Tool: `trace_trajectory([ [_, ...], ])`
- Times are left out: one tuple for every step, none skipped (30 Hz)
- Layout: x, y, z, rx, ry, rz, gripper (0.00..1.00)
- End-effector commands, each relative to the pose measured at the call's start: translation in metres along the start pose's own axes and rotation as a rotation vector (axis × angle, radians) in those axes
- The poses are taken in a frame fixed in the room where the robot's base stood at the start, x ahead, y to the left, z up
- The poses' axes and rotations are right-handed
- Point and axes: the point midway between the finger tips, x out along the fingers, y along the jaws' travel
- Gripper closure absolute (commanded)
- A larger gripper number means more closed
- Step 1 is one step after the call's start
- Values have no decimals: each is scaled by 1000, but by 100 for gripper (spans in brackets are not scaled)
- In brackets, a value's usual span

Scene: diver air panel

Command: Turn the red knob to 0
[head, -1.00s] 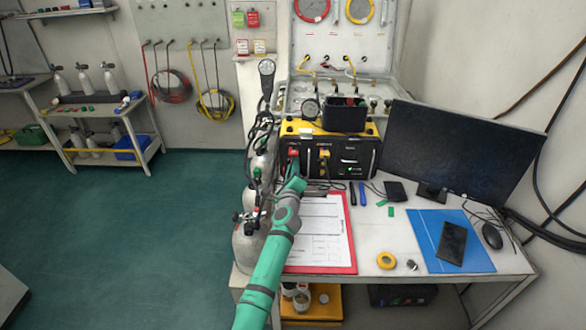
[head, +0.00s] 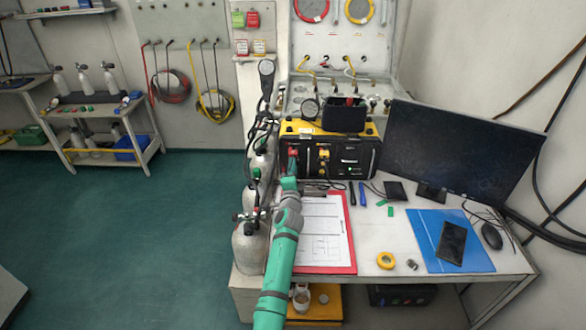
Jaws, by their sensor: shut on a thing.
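The red knob (head: 293,152) is on the left part of the black front of the yellow-topped air panel (head: 345,158), at the back of the desk. My green arm reaches up to it from the front. My gripper (head: 292,162) is at the knob and shut on it. The fingers are small here and partly hide the knob, so its pointer and the scale marks cannot be read. A yellow knob (head: 324,154) sits to the right on the same panel.
Grey gas cylinders (head: 250,245) with hoses stand close to the left of my arm. A red clipboard (head: 345,232) lies under and right of it. A monitor (head: 450,150) stands at the right. A black box (head: 344,115) sits on the panel.

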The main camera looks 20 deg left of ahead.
Motion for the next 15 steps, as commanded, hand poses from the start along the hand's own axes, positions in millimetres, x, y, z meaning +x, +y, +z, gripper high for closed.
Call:
trace_trajectory([
  [-1, 3, 2, -13, -4, 4, 100],
  [-1, 3, 2, -19, -4, 4, 100],
  [-1, 3, 2, -26, -4, 4, 100],
  [-1, 3, 1, -30, -4, 3, 100],
  [-1, 3, 1, -34, -4, 3, 100],
  [-1, 3, 1, -37, -4, 3, 100],
  [-1, 3, 1, -39, -4, 3, 100],
  [-1, 3, 1, -41, -4, 3, 100],
  [-1, 3, 1, -42, -4, 3, 100],
  [-1, 3, 1, -43, -4, 3, 100],
  [-1, 3, 1, -43, -4, 3, 100],
  [-1, 3, 1, -43, -4, 3, 100],
  [-1, 3, 1, -43, -4, 3, 100],
  [-1, 3, 1, -42, -4, 3, 100],
  [-1, 3, 2, -42, -4, 3, 100],
])
